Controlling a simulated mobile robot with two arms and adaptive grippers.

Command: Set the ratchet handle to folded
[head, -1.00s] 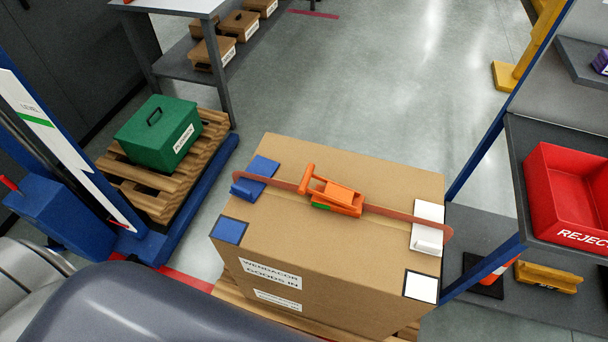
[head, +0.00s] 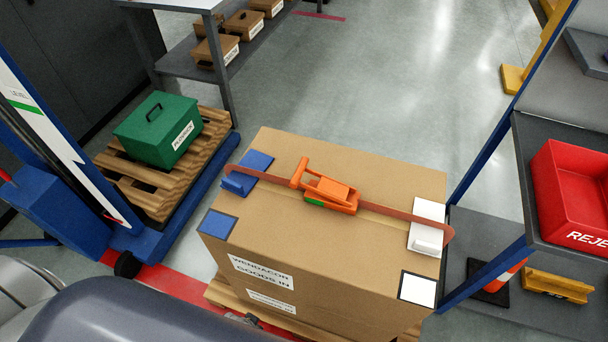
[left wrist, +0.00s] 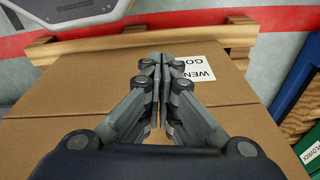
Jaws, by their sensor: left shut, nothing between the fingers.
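The orange ratchet (head: 332,196) sits on a reddish strap (head: 400,217) across the top of a large cardboard box (head: 300,240). Its orange handle (head: 300,172) sticks up at the left end, with a crossbar; its exact angle is hard to tell. A green mark shows on the ratchet's near side. In the left wrist view my left gripper (left wrist: 160,65) is shut and empty in front of the box's labelled face (left wrist: 80,125), away from the ratchet, which is not in that view. My right gripper is in neither view.
The box stands on a wooden pallet (head: 215,292). Blue corner guards (head: 240,181) and white ones (head: 427,238) sit under the strap. A green case (head: 158,130) is on a pallet at left. A shelf with a red bin (head: 570,190) is close at right. Floor behind is clear.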

